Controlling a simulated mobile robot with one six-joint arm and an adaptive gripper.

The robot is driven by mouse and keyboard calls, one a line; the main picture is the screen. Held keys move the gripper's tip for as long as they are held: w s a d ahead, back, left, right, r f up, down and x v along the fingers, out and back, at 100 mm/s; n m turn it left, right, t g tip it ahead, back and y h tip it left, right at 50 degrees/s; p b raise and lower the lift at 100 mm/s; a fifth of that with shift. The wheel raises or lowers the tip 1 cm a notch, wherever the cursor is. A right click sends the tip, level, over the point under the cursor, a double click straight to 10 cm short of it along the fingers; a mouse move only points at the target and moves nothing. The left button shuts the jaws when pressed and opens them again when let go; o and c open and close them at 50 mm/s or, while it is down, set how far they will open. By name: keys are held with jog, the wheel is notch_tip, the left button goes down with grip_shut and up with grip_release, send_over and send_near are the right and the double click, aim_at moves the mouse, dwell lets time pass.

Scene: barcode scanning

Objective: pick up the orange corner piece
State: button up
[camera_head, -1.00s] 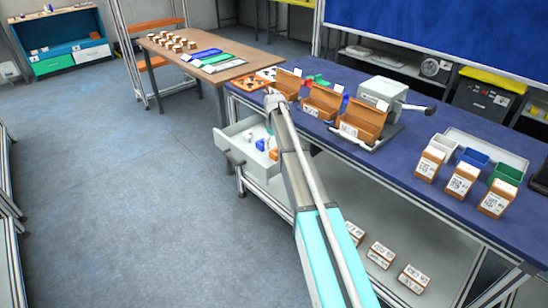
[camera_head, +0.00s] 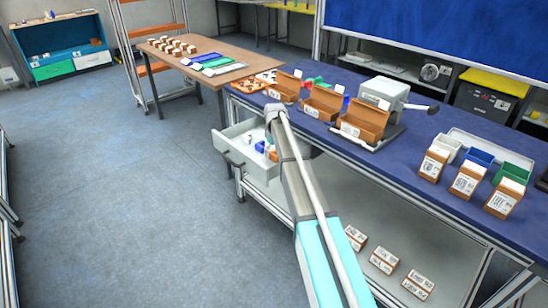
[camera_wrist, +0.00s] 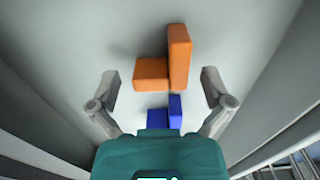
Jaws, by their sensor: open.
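The orange corner piece (camera_wrist: 176,58) lies in the open drawer, an L shape with one long upright arm and a shorter block at its left. In the wrist view my gripper (camera_wrist: 162,88) is open, its two fingers apart to the left and right of the piece's lower part, with nothing between them held. A blue piece (camera_wrist: 166,113) lies just below the orange one in that view, partly hidden by my gripper's teal body. In the head view my arm reaches over the drawer, and my gripper is mostly hidden behind it.
The drawer (camera_head: 237,158) is pulled out under the blue workbench (camera_head: 408,145), its walls close on both sides in the wrist view. Orange-brown bins (camera_head: 322,103) stand on the bench above. The floor at left is clear.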

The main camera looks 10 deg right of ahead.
jog(key=c, duration=0.8)
jog(key=shift+r, duration=0.1)
notch_tip(320, 180, up, 2)
jog(key=p, duration=0.2)
jog(key=shift+r+p, duration=0.2)
jog(key=shift+p, duration=0.15)
jog(key=s+r+p, duration=0.3)
jog(key=s, duration=0.1)
jog(key=s+r+p, duration=0.4)
jog(key=s, duration=0.1)
jog(key=s+r+p, duration=0.3)
jog(key=s, duration=0.2)
jog(key=shift+a+r, duration=0.2)
jog(key=shift+a, duration=0.15)
